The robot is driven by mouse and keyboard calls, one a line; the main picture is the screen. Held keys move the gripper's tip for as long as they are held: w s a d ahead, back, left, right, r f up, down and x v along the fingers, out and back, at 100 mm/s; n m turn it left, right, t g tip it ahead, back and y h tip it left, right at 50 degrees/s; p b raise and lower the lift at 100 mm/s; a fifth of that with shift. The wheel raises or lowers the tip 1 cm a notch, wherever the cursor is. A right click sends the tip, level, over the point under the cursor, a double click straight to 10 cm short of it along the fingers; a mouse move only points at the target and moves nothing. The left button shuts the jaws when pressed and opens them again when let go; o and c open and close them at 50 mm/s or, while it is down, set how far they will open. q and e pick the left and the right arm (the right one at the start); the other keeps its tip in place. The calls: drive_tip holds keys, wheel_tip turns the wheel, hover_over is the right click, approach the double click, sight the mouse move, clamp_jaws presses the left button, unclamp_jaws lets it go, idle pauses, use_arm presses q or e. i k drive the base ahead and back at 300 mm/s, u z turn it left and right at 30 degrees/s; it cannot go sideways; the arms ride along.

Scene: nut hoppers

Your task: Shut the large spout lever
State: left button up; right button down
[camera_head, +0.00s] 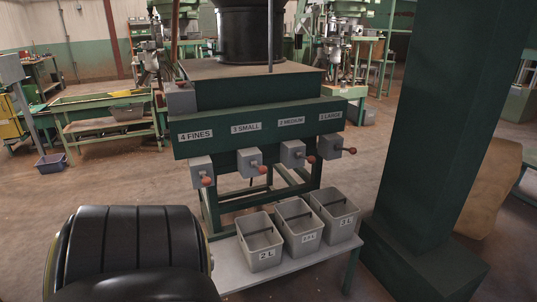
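The large spout (331,145) is the grey box at the right end of the green hopper machine, under the label "1 LARGE" (330,116). Its lever (351,150) ends in an orange-red knob and sticks out to the right of the box. From this distance I cannot tell whether the spout is open or shut. Neither of my grippers shows in the head view.
Similar spouts for medium (292,152), small (248,161) and fines (201,168) sit leftward. Several grey bins, one at the right (343,225), stand on a low table (231,273) below. A thick green pillar (437,130) stands close on the right.

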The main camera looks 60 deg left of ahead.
sight(352, 150)
drive_tip(key=u, duration=2.15)
drive_tip(key=i, duration=0.3)
